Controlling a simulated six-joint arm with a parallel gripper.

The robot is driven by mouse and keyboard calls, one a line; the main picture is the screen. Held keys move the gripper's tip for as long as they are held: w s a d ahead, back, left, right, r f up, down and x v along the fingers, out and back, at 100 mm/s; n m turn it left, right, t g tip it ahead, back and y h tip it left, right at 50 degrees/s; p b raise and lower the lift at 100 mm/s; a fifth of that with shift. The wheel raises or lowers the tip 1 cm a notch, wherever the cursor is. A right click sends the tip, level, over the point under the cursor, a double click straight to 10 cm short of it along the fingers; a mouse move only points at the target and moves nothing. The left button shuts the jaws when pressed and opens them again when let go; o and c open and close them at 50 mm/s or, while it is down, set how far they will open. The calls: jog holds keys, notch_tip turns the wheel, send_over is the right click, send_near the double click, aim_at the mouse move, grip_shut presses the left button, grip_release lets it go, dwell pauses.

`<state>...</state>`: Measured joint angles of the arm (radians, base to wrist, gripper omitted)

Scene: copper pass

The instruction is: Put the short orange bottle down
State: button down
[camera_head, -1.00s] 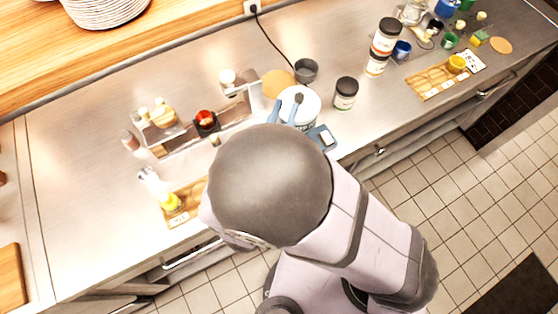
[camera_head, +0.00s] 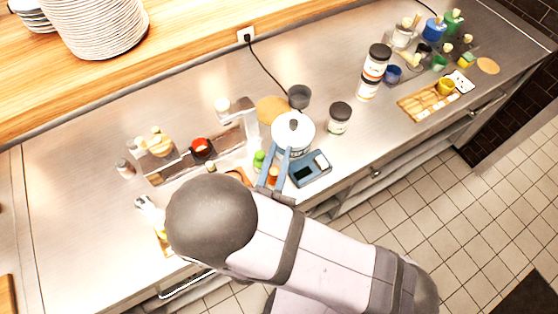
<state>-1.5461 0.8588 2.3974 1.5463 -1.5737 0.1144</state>
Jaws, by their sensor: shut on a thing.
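My gripper (camera_head: 273,170) is over the front part of the steel counter, with its two blue-grey fingers pointing down. It is shut on the short orange bottle (camera_head: 272,176), of which only a small orange part shows between the fingers. I cannot tell whether the bottle touches the counter. A small green-topped item (camera_head: 259,158) is just left of the fingers. Another orange patch (camera_head: 238,175) shows further left, partly hidden by my arm.
A white lidded pot (camera_head: 293,132) stands just behind my gripper. A blue-grey device (camera_head: 310,168) lies close on the right. A dark-lidded jar (camera_head: 340,117) is beyond it. A metal rack (camera_head: 215,150) stands to the left.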

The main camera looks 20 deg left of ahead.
aim_at(274, 185)
jog(key=shift+f+p, duration=0.4)
jog(key=shift+f, duration=1.2)
jog(key=shift+f, duration=0.2)
jog(key=c, duration=1.6)
grip_release()
jog(key=s+b, duration=0.3)
jog(key=s, duration=0.2)
jog(key=shift+s+d, duration=0.1)
jog(key=shift+s, duration=0.25)
jog(key=shift+o, duration=0.3)
jog(key=shift+s+r+b, duration=0.1)
jog(key=shift+s+b, duration=0.3)
jog(key=shift+s, duration=0.4)
